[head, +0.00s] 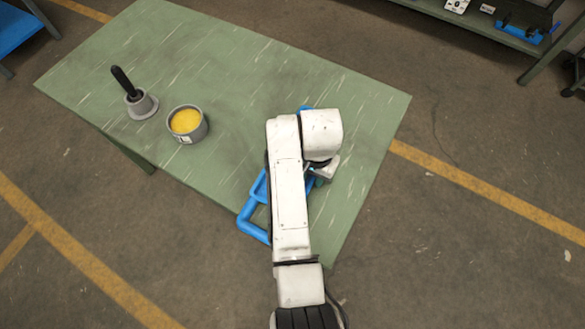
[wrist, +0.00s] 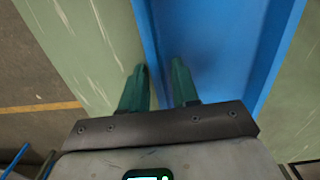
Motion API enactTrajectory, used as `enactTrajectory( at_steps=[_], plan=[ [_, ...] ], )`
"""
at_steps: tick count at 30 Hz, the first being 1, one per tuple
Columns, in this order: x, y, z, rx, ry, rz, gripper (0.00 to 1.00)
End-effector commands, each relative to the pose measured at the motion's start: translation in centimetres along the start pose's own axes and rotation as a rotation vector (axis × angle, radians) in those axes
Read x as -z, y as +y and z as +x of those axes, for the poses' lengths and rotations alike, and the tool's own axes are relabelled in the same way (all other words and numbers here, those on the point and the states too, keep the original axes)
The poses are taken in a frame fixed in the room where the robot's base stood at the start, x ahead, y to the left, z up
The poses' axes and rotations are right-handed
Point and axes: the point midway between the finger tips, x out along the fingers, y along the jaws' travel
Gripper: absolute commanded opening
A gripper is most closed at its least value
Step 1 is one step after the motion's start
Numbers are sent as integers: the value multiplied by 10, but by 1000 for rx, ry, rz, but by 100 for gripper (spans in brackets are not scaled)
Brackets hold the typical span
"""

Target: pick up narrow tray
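The narrow tray is blue and lies on the green table. In the head view its near-end handle (head: 252,222) shows left of my arm, close to the table's front edge; my arm hides most of the rest. In the wrist view the tray (wrist: 215,45) runs away from me, with its floor and both long walls showing. My gripper (wrist: 159,75) is open over the tray's left wall. The left finger is on the outer side above the table, the right finger on the inner side. I cannot tell whether either touches the wall.
A grey pot with yellow contents (head: 186,122) and a grey holder with a black-handled tool (head: 141,103) stand on the left part of the green table (head: 225,65). The table between them and the tray is clear. A shelf (head: 490,30) stands at the back right.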

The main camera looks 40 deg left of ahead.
Motion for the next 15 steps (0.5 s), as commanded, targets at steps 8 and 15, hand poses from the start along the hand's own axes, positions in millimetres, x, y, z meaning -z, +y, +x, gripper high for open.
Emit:
enactTrajectory(
  at_steps=[8, 15],
  plan=[
    [0, 0, 0, 0, 0, 0, 2],
    [0, 0, 0, 0, 0, 0, 0]
  ],
)
